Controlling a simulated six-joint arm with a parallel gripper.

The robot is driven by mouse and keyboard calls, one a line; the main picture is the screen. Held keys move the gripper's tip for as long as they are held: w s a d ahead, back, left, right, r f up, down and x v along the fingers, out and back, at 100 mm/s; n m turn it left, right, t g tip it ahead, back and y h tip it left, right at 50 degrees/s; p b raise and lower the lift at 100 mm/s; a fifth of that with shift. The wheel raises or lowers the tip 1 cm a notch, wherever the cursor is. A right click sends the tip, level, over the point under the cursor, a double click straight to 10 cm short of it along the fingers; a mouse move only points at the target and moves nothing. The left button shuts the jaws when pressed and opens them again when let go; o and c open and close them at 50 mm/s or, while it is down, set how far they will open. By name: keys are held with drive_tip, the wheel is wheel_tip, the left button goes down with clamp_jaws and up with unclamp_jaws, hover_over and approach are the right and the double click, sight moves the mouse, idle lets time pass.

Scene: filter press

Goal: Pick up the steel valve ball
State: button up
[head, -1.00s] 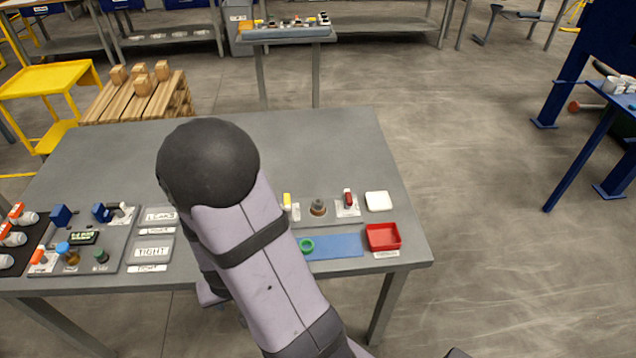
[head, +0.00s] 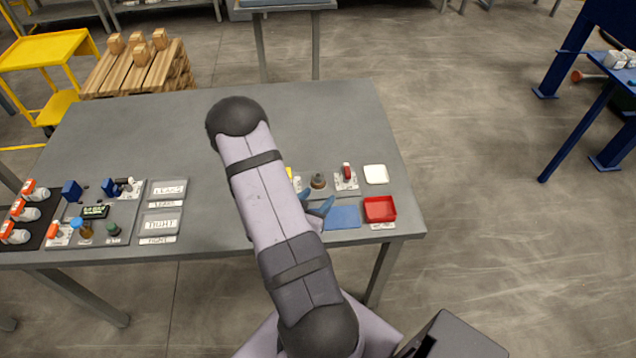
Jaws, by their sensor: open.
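I cannot make out the steel valve ball for certain. A small round grey-brown piece (head: 318,181) sits on a light plate behind the blue mat (head: 343,217), too small to identify. My gripper (head: 316,201) shows two blue fingers, open and apart, over the left end of the blue mat, just in front of that piece. My arm hides the gripper's body and the table left of the mat. I see nothing between the fingers. The green ring at the mat's left end is hidden now.
A red tray (head: 380,209) stands right of the mat, with a white dish (head: 375,174) behind it. A red-topped part (head: 346,171) stands on a plate close by. Left are the LEAKS tray (head: 166,191) and TIGHT tray (head: 160,224). The table's back is clear.

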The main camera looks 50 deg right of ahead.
sight(318, 176)
drive_tip(key=w+t, duration=0.1)
drive_tip(key=w+d, duration=0.1)
drive_tip(key=shift+w+f+n+t+h+b, duration=0.1)
drive_tip(key=shift+w+n+t+h+b, duration=0.2)
drive_tip(key=shift+n+t+b, duration=0.1)
drive_tip(key=shift+w+r+t, duration=0.25)
drive_tip(key=shift+w+t, duration=0.15)
drive_tip(key=shift+w, duration=0.05)
drive_tip(key=shift+p+x, duration=0.4)
drive_tip(key=shift+x, duration=0.7)
drive_tip(key=shift+d+r+p, duration=0.1)
drive_tip(key=shift+d+p, duration=0.3)
drive_tip(key=shift+d, duration=0.2)
drive_tip(key=p+x, duration=0.1)
drive_tip(key=x, duration=0.2)
drive_tip(key=shift+s+r, duration=0.1)
drive_tip(key=shift+w+d+f, duration=0.25)
drive_tip(key=shift+d, duration=0.3)
drive_tip(key=c, duration=1.1)
